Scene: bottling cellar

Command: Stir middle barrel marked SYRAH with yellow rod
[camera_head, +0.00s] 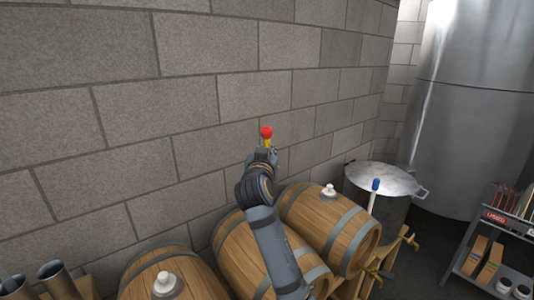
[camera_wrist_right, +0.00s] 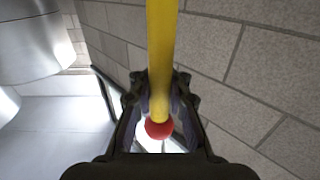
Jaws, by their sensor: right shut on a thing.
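My right gripper (camera_head: 263,155) is shut on the yellow rod (camera_head: 267,143), high in front of the block wall. The rod's red ball end (camera_head: 266,131) sticks up just above the fingers. In the right wrist view, the yellow rod (camera_wrist_right: 162,50) runs between the fingers (camera_wrist_right: 160,95), with the red ball (camera_wrist_right: 158,128) nearer the palm. The middle barrel (camera_head: 232,242) lies on its side below, partly covered by my right arm. Its bung hole and any SYRAH marking cannot be made out. The rod's far end is out of sight. My left gripper is not in view.
Barrels with white bungs lie to the left (camera_head: 150,282) and right (camera_head: 335,222). A lidded metal pot (camera_head: 385,180) stands behind the right barrel, a blue-topped pale rod (camera_head: 372,196) before it. A steel tank (camera_head: 470,110) and shelf cart (camera_head: 510,226) are at right. Dark tubes (camera_head: 58,280) stand lower left.

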